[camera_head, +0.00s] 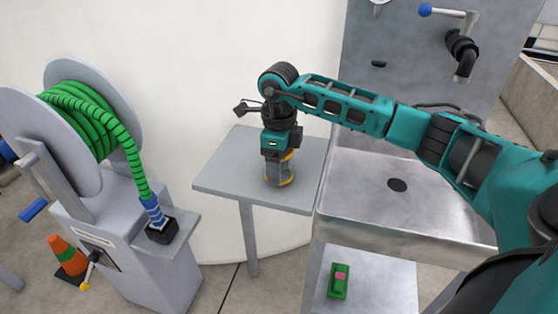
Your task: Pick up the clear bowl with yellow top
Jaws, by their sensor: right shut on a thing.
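The clear bowl with yellow top (279,178) stands on the small grey side table (222,180) left of the sink. My right gripper (279,160) points straight down over it and is shut on it. The bowl shows as a greyish see-through body with yellow parts near its top and base. The gripper hides part of its upper side. The bowl appears to touch the table top or be just above it; I cannot tell which. My left gripper is not in view.
A metal sink (400,215) with a drain adjoins the table on the right. A hose reel (85,120) with green hose stands at left. An orange cone (66,254) is on the floor. A green box (338,281) lies on the shelf below the sink.

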